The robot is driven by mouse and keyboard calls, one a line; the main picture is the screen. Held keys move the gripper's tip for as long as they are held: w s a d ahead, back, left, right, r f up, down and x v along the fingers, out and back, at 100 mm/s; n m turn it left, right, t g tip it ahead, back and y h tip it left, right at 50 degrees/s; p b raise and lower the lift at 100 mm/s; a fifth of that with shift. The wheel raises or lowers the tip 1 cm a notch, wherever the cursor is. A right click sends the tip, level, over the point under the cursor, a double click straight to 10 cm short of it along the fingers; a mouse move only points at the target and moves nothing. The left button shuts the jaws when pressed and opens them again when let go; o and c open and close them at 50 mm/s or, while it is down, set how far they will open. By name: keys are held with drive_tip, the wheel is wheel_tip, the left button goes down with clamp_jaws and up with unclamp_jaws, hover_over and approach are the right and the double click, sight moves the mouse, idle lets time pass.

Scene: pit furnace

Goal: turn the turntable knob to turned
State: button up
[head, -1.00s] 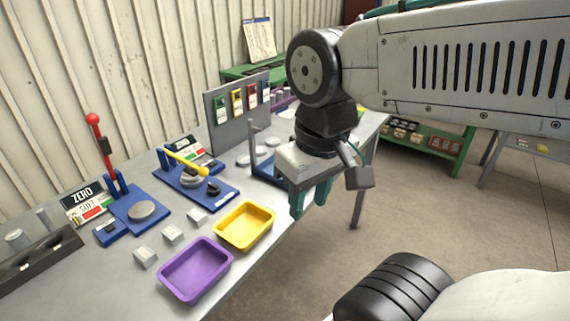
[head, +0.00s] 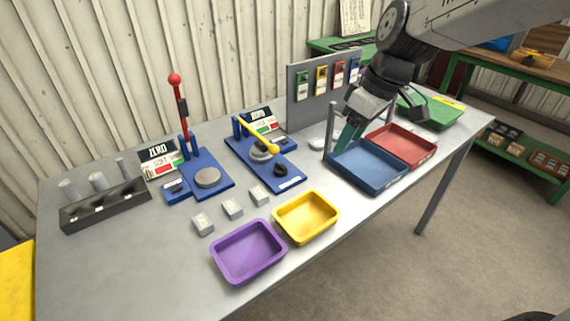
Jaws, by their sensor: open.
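A blue-based device (head: 238,152) with a yellow lever (head: 258,136) and a grey round piece (head: 262,153) stands mid-table in the head view. A small black knob (head: 281,170) sits on its front right part. I cannot tell from its shape which way it is turned, nor be sure that it is the turntable knob. My gripper (head: 347,140) has green fingers pointing down at the back left of the blue tray, to the right of the knob and apart from it. It is open, and I see nothing in it; its fingers are partly overlapped.
A grey post (head: 331,130) stands close to my gripper. Blue (head: 372,187), red (head: 418,160), yellow (head: 306,235) and purple (head: 248,275) trays line the front. A red-knobbed lever device (head: 207,160) is left. A tagged grey panel (head: 300,110) stands behind. Small grey blocks (head: 233,208) lie before the devices.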

sight(283, 165)
drive_tip(key=w+a+f+n, duration=0.2)
drive_tip(key=w+a+f, duration=0.2)
drive_tip(key=f, duration=0.2)
drive_tip(key=w+a+f+n+y, duration=0.1)
drive_tip(key=w+a+f+n, duration=0.1)
drive_tip(key=w+a+f, duration=0.2)
drive_tip(key=w+a+f+n, duration=0.2)
drive_tip(key=w+a+f, duration=0.3)
drive_tip(key=f, duration=0.3)
drive_tip(key=shift+w+a+f+y, duration=0.1)
drive_tip(key=shift+w+f+y, duration=0.2)
drive_tip(key=shift+w+f, duration=0.05)
drive_tip(key=c, duration=1)
